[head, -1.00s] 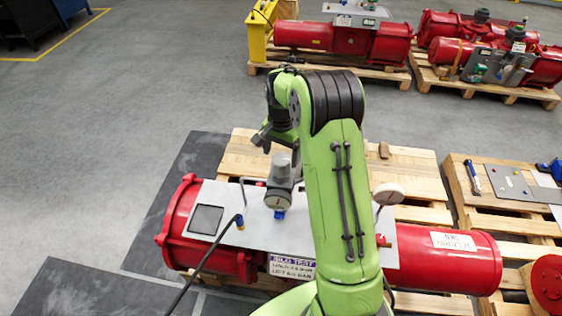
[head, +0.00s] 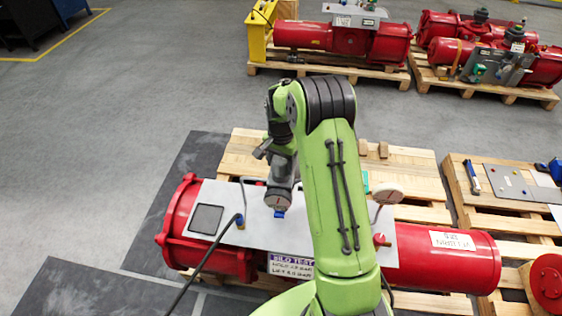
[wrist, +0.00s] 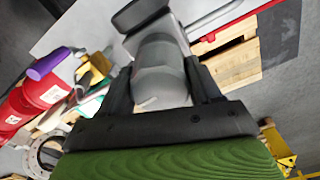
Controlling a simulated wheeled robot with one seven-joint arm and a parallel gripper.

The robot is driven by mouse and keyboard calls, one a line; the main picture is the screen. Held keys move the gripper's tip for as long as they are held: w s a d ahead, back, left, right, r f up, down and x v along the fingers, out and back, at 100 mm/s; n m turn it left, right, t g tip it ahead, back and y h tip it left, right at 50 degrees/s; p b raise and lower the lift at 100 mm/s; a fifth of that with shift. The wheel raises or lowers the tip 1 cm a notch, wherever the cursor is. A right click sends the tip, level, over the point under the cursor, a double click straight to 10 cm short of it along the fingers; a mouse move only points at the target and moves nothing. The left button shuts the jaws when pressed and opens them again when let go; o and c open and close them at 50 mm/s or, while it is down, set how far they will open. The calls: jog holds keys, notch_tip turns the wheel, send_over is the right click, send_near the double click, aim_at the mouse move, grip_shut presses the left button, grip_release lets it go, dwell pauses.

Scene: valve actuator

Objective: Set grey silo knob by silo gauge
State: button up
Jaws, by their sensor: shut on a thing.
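The grey silo knob (head: 281,168) tops a grey regulator on the white panel of the red actuator. In the wrist view, the grey knob (wrist: 160,75) sits between the two dark fingers of my gripper (wrist: 162,88), which is shut on it. In the head view, my gripper (head: 272,152) is at the knob's top, partly hidden by my arm. A small round gauge face (head: 277,202) is on the front of the regulator, above a blue fitting; its needle is too small to read. A "SILO TEST" label (head: 291,266) is below the panel.
The red actuator (head: 440,258) lies on a wooden pallet. A black square (head: 206,219) and a bent pipe are left of the knob. Bare floor is to the left.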

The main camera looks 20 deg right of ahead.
jog(key=n+b, duration=0.1)
jog(key=n, duration=0.3)
jog(key=shift+n+b, duration=0.5)
jog(key=shift+n, duration=1.2)
jog(key=o, duration=1)
jog(key=shift+o, duration=0.2)
notch_tip(320, 180, up, 16)
jog(key=shift+p, duration=0.35)
